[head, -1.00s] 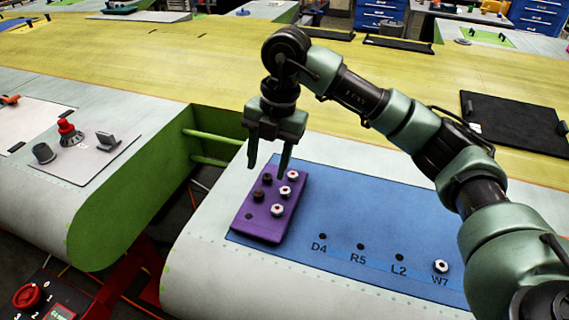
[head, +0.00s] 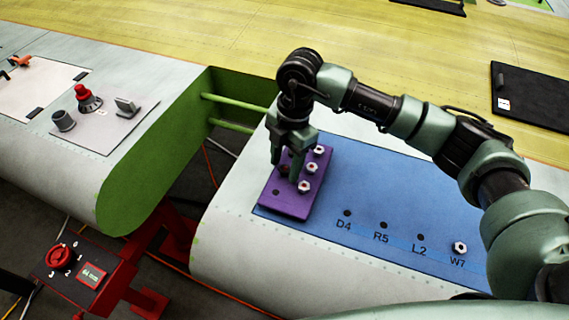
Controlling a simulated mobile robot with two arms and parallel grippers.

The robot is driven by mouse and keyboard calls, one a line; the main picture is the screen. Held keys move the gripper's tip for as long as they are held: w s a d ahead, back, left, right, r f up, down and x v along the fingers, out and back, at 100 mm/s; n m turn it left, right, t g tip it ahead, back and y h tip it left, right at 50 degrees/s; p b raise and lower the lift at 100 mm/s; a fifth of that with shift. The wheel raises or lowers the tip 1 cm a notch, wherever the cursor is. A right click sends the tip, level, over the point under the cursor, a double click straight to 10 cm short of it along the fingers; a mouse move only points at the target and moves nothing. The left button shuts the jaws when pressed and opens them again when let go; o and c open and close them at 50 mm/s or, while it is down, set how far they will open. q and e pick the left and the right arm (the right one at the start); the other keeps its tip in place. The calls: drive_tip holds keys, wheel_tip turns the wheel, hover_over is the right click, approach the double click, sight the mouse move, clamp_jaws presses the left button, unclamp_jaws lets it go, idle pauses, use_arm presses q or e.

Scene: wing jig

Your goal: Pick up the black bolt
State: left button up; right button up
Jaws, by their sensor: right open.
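A purple block (head: 290,207) holds bolts in two rows on a blue mat. My right gripper (head: 285,168) points down over the block's left row, with its fingers apart and low near the block's top. A dark bolt (head: 285,171) shows partly between the fingers. The rest of that row behind the gripper is hidden. An empty-looking dark hole (head: 275,192) is at the block's near left. My left gripper is out of view.
The blue mat (head: 385,190) has holes labelled D4, R5, L2 and W7. A silver bolt (head: 460,247) sits at W7. A gap with green rods (head: 235,105) lies left of this panel. A black tray (head: 530,95) lies at right. A red stand (head: 85,275) is lower left.

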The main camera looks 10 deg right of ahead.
drive_tip(key=shift+s, duration=0.1)
clamp_jaws()
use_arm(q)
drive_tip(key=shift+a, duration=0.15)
use_arm(e)
drive_tip(key=shift+r+b, duration=0.4)
drive_tip(key=shift+r, duration=0.05)
wheel_tip(320, 180, up, 12)
drive_tip(key=b, duration=0.5)
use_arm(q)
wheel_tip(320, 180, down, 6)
use_arm(e)
wheel_tip(320, 180, up, 7)
hover_over(285, 167)
drive_tip(key=shift+s, duration=0.1)
